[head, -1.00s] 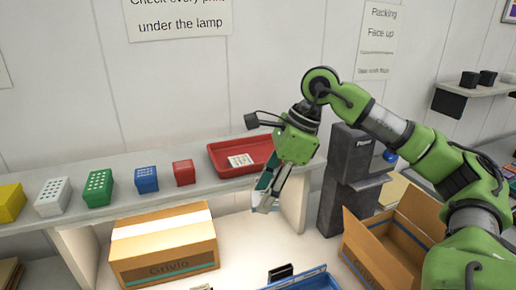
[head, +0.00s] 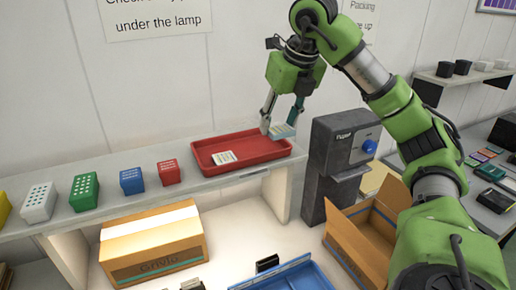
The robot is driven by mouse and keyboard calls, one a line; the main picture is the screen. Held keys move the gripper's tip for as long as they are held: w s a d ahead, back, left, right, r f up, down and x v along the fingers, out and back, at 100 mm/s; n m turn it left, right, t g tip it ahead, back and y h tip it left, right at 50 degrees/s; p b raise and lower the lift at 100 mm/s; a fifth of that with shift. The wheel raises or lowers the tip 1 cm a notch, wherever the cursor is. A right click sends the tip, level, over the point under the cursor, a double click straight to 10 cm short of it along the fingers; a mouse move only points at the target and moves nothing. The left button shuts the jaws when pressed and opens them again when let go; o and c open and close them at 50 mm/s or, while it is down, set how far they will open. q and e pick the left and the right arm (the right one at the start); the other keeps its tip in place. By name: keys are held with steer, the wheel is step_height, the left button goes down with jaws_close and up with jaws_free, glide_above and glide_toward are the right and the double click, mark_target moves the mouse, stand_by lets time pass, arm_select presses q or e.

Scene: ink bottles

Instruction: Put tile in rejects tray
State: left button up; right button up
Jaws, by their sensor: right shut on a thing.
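The red tray (head: 254,153) sits on the shelf in the middle of the head view. A flat white printed tile (head: 223,158) lies inside it, toward its left side. My right gripper (head: 280,125) is above the tray's back right corner, pointing down. It is shut on another tile (head: 282,131), pale with teal on it, held between its fingertips. The held tile appears to be over or near the tray's right rim; I cannot tell its exact height. My left gripper is not in view.
Red (head: 168,171), blue (head: 132,181), green (head: 84,192) and white (head: 39,202) boxes stand left of the tray. A dark grey machine (head: 340,150) with a blue knob stands close on the right. An open carton (head: 362,235) and a closed carton (head: 155,245) are below.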

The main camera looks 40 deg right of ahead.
glide_toward(262, 151)
steer(key=shift+w+d+f+p, duration=0.2)
steer(key=shift+w+f+p, duration=0.1)
steer(key=shift+w+p, duration=0.25)
steer(key=shift+w+d+f, duration=0.2)
steer(key=shift+w+f, duration=0.15)
steer(key=shift+f, duration=0.15)
steer(key=x, duration=0.2)
steer(key=p+x, duration=0.1)
steer(key=x, duration=0.1)
steer(key=shift+s+a+f, duration=0.1)
steer(key=shift+s+f, duration=0.1)
steer(key=shift+s, duration=0.15)
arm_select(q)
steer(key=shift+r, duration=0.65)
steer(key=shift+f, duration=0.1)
arm_select(e)
steer(key=o, duration=1.2)
steer(key=shift+f, duration=0.1)
steer(key=shift+c, duration=0.2)
